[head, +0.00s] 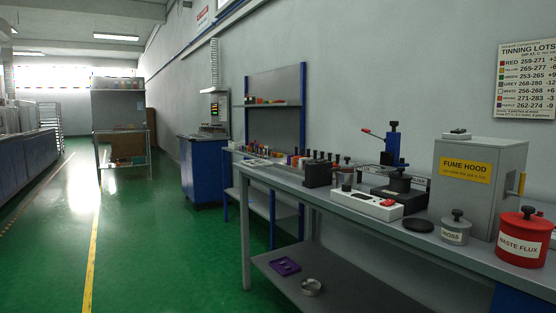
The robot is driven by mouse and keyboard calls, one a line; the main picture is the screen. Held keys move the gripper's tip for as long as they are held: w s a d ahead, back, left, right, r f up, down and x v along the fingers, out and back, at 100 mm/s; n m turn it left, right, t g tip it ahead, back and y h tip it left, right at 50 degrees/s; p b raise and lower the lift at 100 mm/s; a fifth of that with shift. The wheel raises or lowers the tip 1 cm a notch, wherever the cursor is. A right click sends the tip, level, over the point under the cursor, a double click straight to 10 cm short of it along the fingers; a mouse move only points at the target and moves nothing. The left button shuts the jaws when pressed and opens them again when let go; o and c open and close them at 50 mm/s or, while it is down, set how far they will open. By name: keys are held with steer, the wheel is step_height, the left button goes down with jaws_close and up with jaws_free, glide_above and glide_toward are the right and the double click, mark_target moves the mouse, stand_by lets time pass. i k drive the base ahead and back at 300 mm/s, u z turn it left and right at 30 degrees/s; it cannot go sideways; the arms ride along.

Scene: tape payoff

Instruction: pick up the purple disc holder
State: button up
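A flat purple piece with dark round spots (285,266) lies on the lower shelf of the near workbench, toward its left end. It looks like the purple disc holder, though it is small in the picture. Nothing visibly covers it. My gripper is not in view.
A metal ring-like piece (311,286) lies right of it on the lower shelf (345,290). The bench top (415,232) overhangs the shelf, with a bench leg (245,240) at its left front. A red waste flux can (523,240) and fume hood (478,180) stand above. The green floor (170,250) to the left is clear.

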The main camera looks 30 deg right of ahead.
mark_target(288, 159)
steer(key=u, duration=0.2)
steer(key=i, duration=2.9)
steer(key=z, duration=1.75)
steer(key=i, duration=0.8)
steer(key=z, duration=0.85)
